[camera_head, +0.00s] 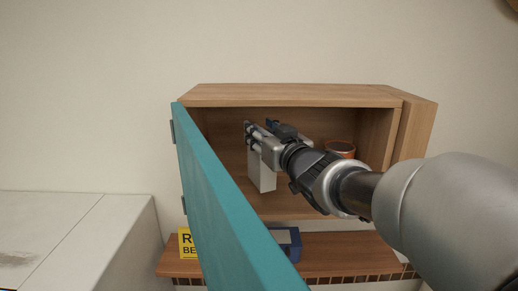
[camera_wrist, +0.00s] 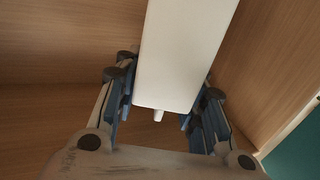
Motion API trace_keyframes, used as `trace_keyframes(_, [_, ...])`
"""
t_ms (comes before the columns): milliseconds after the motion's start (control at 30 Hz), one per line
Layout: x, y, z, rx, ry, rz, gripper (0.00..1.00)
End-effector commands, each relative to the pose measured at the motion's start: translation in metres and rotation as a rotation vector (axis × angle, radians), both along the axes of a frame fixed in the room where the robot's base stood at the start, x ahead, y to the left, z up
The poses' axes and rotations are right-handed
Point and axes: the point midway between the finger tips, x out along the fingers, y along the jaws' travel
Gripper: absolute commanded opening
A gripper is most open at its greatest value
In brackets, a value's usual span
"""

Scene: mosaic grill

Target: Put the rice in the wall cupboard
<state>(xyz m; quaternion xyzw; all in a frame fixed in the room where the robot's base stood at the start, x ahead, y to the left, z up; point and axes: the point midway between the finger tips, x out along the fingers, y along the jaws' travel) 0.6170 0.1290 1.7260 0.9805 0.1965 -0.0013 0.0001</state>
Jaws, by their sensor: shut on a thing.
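The wall cupboard (camera_head: 290,95) is wooden, and its teal door (camera_head: 225,205) stands open toward me on the left. My gripper (camera_head: 250,133) is inside the cupboard and is shut on a white box, which I take to be the rice (camera_head: 262,172). The box hangs upright below the fingers, near the cupboard floor; I cannot tell whether it touches. In the wrist view the white box (camera_wrist: 183,55) sits between the two fingers (camera_wrist: 160,110). My gripper hides the top of the box in the head view.
An orange-brown can (camera_head: 340,149) stands inside the cupboard to the right, partly behind my arm. Below is a wooden shelf (camera_head: 345,255) with a blue item (camera_head: 288,241) and a yellow sign (camera_head: 187,243). A pale block (camera_head: 75,235) stands at left.

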Motion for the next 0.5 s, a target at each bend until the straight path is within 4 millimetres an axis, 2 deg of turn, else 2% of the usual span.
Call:
trace_keyframes(133, [0.0, 0.0, -0.008, 0.002, -0.005, 0.001, 0.0])
trace_keyframes(333, [-0.001, 0.0, -0.036, 0.002, -0.003, 0.001, 0.0])
trace_keyframes(500, [0.003, 0.0, -0.041, 0.002, -0.008, 0.001, 0.0])
